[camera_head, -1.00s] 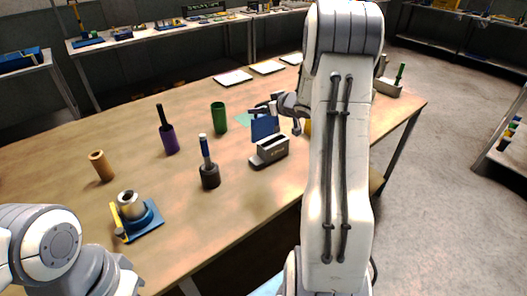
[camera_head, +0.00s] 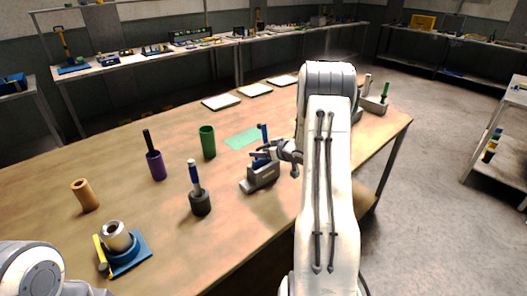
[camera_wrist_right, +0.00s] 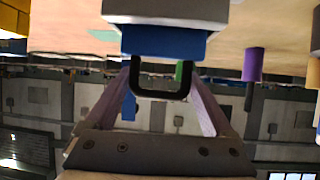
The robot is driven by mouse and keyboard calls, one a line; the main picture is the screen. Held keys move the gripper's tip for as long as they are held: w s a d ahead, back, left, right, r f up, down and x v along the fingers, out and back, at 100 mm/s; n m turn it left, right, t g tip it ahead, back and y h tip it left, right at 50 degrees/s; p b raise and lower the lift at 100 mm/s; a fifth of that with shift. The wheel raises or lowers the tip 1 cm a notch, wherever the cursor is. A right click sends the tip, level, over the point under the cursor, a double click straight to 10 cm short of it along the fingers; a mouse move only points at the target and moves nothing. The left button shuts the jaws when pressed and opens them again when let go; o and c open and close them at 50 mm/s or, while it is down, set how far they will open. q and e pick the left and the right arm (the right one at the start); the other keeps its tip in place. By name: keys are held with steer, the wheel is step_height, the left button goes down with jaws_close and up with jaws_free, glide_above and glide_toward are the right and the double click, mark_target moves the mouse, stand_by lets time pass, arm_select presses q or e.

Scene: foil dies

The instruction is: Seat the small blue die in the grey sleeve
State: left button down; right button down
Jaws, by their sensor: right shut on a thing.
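The grey sleeve (camera_head: 262,178) is a small slotted block on the wooden table, below my right gripper (camera_head: 276,155). The blue die (camera_head: 261,162) is at its top and partly hidden. In the right wrist view the blue die (camera_wrist_right: 163,42) is a wide blue block with a black U-shaped handle, against the grey sleeve (camera_wrist_right: 165,12) at the top edge. It looks partly inside the sleeve; how deep I cannot tell. My right gripper (camera_wrist_right: 163,88) is shut on the die at its handle. Only part of my left arm shows, at lower left; its gripper is out of view.
A black holder with a blue-handled tool (camera_head: 199,202) stands left of the sleeve. A green cup (camera_head: 207,142), a purple holder (camera_head: 156,166), a tan cylinder (camera_head: 85,195) and a blue base with a metal ring (camera_head: 130,252) stand further left. A flat green mat (camera_head: 242,138) lies behind.

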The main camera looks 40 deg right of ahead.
jaws_free()
steer(key=shift+f, duration=0.1)
steer(key=shift+r, duration=0.2)
steer(key=v, duration=1.2)
steer(key=w+a+r+n+g, duration=0.1)
steer(key=w+a, duration=0.2)
steer(key=a, duration=0.4)
steer(key=w+a+r+n+g, duration=0.1)
steer(key=w+a, duration=0.1)
steer(key=a, duration=0.6)
steer(key=s+a+n+g, duration=0.1)
steer(key=s+a+g, duration=0.15)
steer(key=a, duration=0.45)
steer(key=s+a+g, duration=0.1)
steer(key=s+a, duration=0.3)
steer(key=a, duration=0.4)
steer(key=s+a+n+g, duration=0.1)
steer(key=s+a, duration=0.3)
steer(key=s, duration=0.4)
steer(key=s+a+n+g, duration=0.2)
steer(key=s+a+g, duration=0.1)
steer(key=s, duration=0.5)
steer(key=s+a+n+g+y, duration=0.1)
steer(key=s+a+g, duration=0.1)
steer(key=s+a, duration=0.4)
steer(key=shift+s+n+g+b, duration=0.3)
steer(key=shift+s+g+b, duration=0.05)
steer(key=shift+s, duration=0.8)
